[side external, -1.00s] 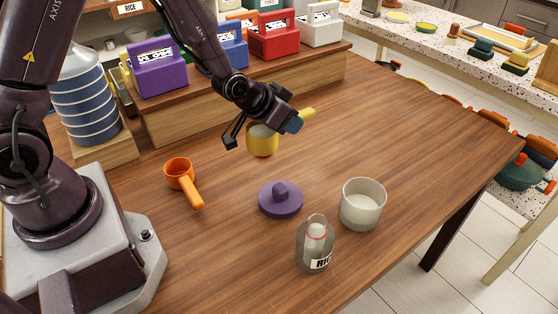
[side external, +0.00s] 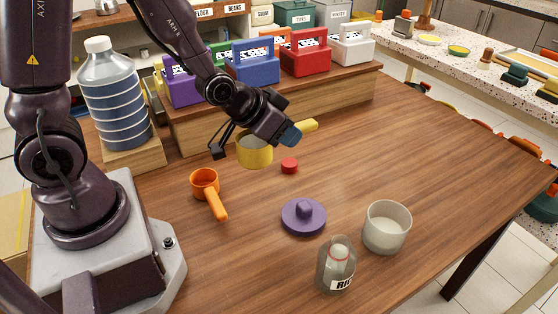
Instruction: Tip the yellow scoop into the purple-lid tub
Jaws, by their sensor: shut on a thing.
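My gripper (side external: 289,134) is shut on the yellow scoop (side external: 255,154), at its handle, and holds it above the table. The scoop's cup looks about upright, with its opening up. Something pale shows inside, but I cannot tell what it is. The purple lid (side external: 304,215) lies flat on the table, knob up. To its right stands an open, clear tub (side external: 387,232) with whitish contents. The scoop is behind and left of both, well apart from the tub.
An orange scoop (side external: 206,184) lies at left. A small red cap (side external: 289,166) lies near the yellow scoop. A clear bottle (side external: 336,270) with a rice label stands at the front. A large blue bottle (side external: 117,100) and several coloured boxes line the back. The right side of the table is clear.

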